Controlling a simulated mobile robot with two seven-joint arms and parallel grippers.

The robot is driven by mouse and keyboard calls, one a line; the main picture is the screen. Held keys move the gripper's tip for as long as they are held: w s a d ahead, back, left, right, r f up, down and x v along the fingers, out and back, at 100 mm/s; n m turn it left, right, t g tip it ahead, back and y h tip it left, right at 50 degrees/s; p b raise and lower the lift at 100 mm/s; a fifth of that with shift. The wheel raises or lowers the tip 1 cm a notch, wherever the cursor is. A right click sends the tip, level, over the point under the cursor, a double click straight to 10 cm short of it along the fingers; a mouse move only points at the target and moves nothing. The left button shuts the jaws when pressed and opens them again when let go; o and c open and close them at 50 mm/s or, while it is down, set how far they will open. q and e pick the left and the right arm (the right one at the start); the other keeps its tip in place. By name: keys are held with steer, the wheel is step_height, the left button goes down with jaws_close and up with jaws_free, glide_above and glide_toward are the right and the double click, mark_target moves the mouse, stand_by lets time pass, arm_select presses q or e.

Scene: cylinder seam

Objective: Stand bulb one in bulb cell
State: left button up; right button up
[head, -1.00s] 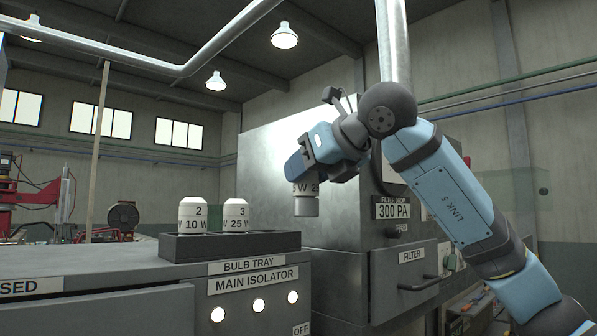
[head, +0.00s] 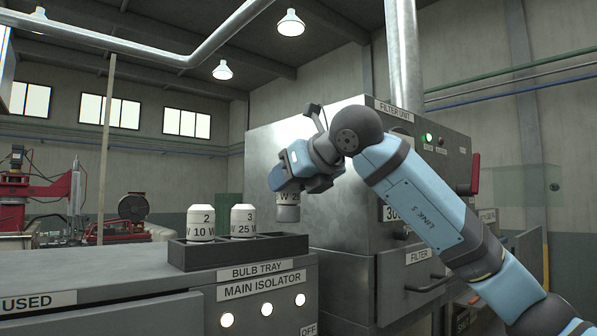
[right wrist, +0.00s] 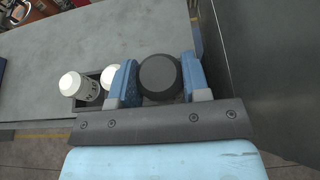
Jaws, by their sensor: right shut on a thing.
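In the right wrist view a dark round end of the held bulb (right wrist: 160,76) sits between the two blue fingers. The gripper holds it upright above the right end of the dark bulb tray (head: 240,255), apart from it. Bulb 2 (head: 201,223) and bulb 3 (head: 243,220) stand in the tray's left and middle. The tray's right end shows no bulb. My left gripper is out of view.
The tray rests on a grey cabinet top (head: 100,268), with clear surface left of it. The tall grey filter unit (head: 335,215) stands close on the right, behind my right arm, with a drawer handle (head: 430,284) sticking out.

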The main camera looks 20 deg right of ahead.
mark_target(279, 207)
steer(key=w+f, duration=0.1)
steer(key=w+a+f+b, duration=0.1)
steer(key=f, duration=0.1)
steer(key=shift+w+f, duration=0.1)
steer(key=shift+w, duration=0.3)
steer(key=shift+f+b, duration=0.55)
steer(key=shift+b, duration=0.2)
steer(key=shift+f+b, duration=0.3)
steer(key=o, duration=1)
